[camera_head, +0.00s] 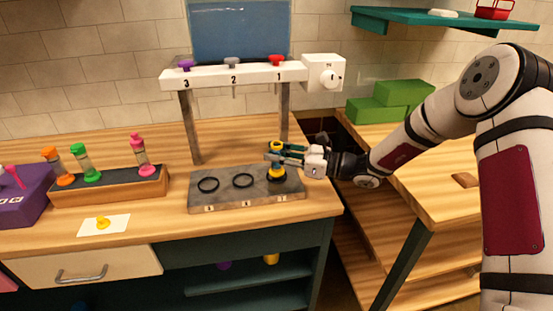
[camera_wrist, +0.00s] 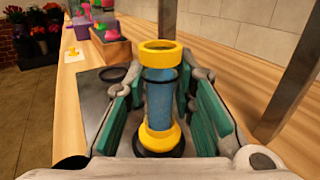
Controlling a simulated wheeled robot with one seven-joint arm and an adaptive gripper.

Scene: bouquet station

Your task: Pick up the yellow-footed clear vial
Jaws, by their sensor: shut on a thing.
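The yellow-footed vial (camera_head: 277,173) stands upright at the right-hand place of the grey slab (camera_head: 220,201), below the tap marked 1. In the wrist view the vial (camera_wrist: 159,103) shows a yellow collar on top, a bluish see-through body and a yellow foot in a dark ring. My gripper (camera_head: 274,153) reaches in from the right and is shut around the vial's body. In the wrist view its green-padded fingers (camera_wrist: 160,110) lie on either side of the vial. I cannot tell whether the foot still touches the slab.
Two empty black rings lie on the slab to the left. A white dispenser bar (camera_head: 232,76) on posts stands over it. A wooden rack (camera_head: 108,186) holds orange, green and pink vials. A white card (camera_head: 103,225) bears a yellow piece. Green boxes (camera_head: 390,101) sit behind my arm.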

